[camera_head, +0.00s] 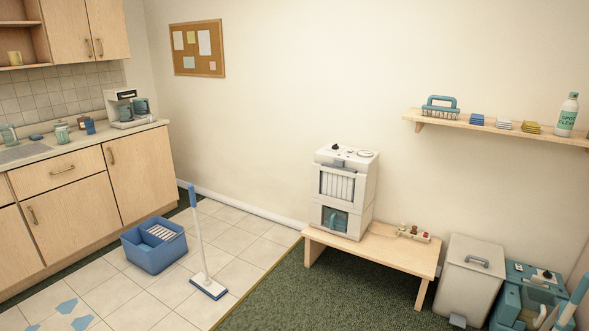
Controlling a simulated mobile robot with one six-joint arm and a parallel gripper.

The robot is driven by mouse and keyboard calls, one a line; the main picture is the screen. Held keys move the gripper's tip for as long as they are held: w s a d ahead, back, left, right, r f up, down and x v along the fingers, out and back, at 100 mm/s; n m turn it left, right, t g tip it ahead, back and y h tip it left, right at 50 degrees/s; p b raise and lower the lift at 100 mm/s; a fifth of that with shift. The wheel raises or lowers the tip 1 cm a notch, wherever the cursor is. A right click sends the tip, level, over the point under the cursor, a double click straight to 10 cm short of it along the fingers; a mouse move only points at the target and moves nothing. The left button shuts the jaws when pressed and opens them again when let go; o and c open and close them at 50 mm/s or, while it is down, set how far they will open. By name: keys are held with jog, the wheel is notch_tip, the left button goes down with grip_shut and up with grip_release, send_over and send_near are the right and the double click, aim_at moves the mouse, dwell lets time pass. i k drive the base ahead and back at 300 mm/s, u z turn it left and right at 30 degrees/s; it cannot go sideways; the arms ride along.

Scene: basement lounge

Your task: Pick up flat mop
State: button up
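The flat mop (201,246) stands nearly upright on the white tiled floor, left of centre. It has a white pole with a blue grip at the top and a flat blue-and-white head resting on the tiles. Nothing is seen holding or supporting the pole. My gripper is not in view.
A blue bucket (155,247) stands just left of the mop, with cabinets (66,226) behind it. Green carpet (290,295) begins right of the mop. A low wooden bench (372,256) carries a white appliance (342,190). A bin (468,277) stands farther right. Blue patches (68,306) mark the front tiles.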

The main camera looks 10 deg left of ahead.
aim_at(201, 281)
jog(key=u, duration=0.15)
jog(key=i, duration=0.9)
jog(key=u, duration=0.55)
jog(key=i, duration=0.9)
jog(key=u, duration=0.75)
jog(key=i, duration=0.65)
jog(key=u, duration=0.9)
jog(key=i, duration=1.1)
jog(key=u, duration=0.45)
